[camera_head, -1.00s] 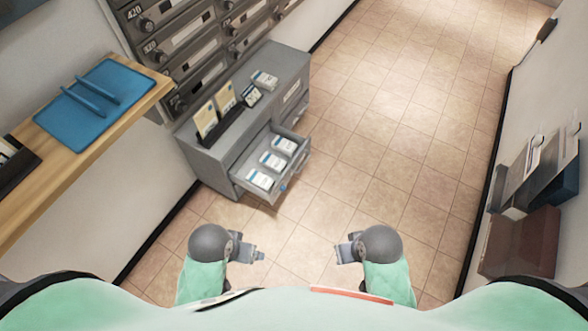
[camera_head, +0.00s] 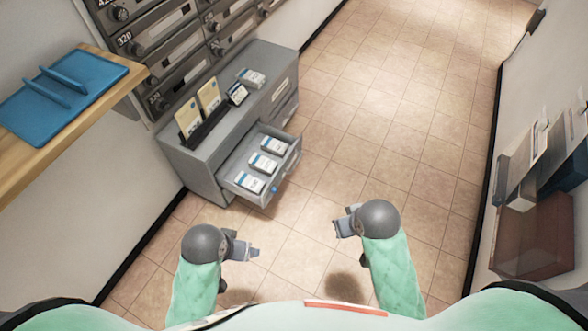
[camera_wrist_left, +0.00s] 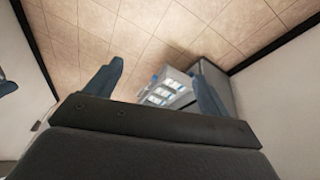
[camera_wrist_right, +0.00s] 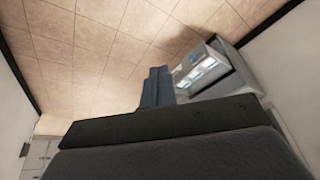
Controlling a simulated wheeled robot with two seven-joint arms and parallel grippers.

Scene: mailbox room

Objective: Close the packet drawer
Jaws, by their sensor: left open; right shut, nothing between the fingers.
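The packet drawer (camera_head: 244,190) is pulled out from the grey cabinet (camera_head: 202,176) and holds three white-and-blue packets (camera_head: 262,162). A small blue spot (camera_head: 275,189) shows on its front. The drawer also shows in the left wrist view (camera_wrist_left: 183,98) and the right wrist view (camera_wrist_right: 207,82). My left gripper (camera_head: 256,252) is open and empty, below the drawer in the head view and apart from it. My right gripper (camera_head: 338,226) is shut and empty, to the lower right of the drawer, also apart from it.
On the cabinet top stand a dark holder with cards (camera_head: 208,112), a small device (camera_head: 237,94) and packets (camera_head: 251,77). A wooden shelf (camera_head: 66,126) with a blue tray (camera_head: 60,92) is on the left wall. Wall racks (camera_head: 545,165) are at the right. The tiled floor between is clear.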

